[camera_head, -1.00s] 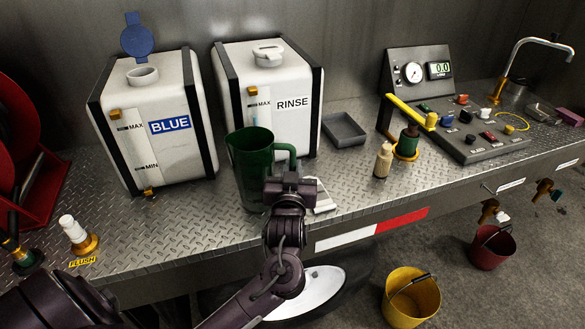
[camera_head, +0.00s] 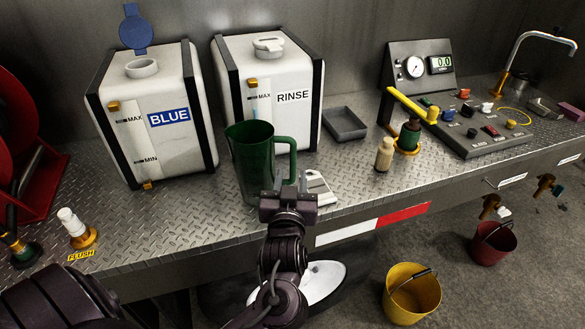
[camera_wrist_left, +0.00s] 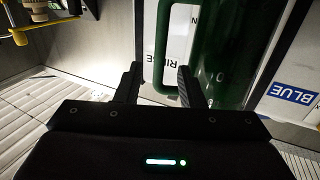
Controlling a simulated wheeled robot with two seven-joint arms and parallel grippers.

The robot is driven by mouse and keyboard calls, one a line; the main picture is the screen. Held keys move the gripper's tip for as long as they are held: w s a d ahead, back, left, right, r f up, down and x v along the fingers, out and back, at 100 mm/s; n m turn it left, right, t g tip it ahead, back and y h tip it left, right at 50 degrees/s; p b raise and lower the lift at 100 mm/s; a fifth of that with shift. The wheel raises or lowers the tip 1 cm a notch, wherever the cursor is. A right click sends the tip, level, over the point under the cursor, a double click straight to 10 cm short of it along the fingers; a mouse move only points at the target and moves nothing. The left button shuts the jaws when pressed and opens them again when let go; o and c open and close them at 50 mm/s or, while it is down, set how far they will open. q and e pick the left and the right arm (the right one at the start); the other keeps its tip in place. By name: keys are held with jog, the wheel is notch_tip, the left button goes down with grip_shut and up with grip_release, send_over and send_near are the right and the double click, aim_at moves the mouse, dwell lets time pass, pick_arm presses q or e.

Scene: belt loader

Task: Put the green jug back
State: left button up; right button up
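The green jug (camera_head: 252,163) stands upright on the metal bench, in front of the gap between the BLUE and RINSE tanks. Its handle (camera_head: 291,158) faces right. My left gripper (camera_head: 290,184) is just in front of and below the handle, with its fingers apart. In the left wrist view the fingers (camera_wrist_left: 159,82) are spread, and the green handle (camera_wrist_left: 163,40) shows between and beyond them, not clamped. The jug body (camera_wrist_left: 222,50) is to the right there. My right gripper is not in view.
The BLUE tank (camera_head: 160,115) and RINSE tank (camera_head: 290,75) stand behind the jug. A grey tray (camera_head: 345,125), small tan bottle (camera_head: 384,155) and control panel (camera_head: 470,128) are to the right. A white pad (camera_head: 319,190) lies beside the gripper.

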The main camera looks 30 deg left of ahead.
pick_arm(q)
jog(key=v, duration=0.5)
jog(key=shift+s+d+b, duration=0.1)
jog(key=shift+s+b, duration=0.1)
jog(key=shift+b, duration=0.1)
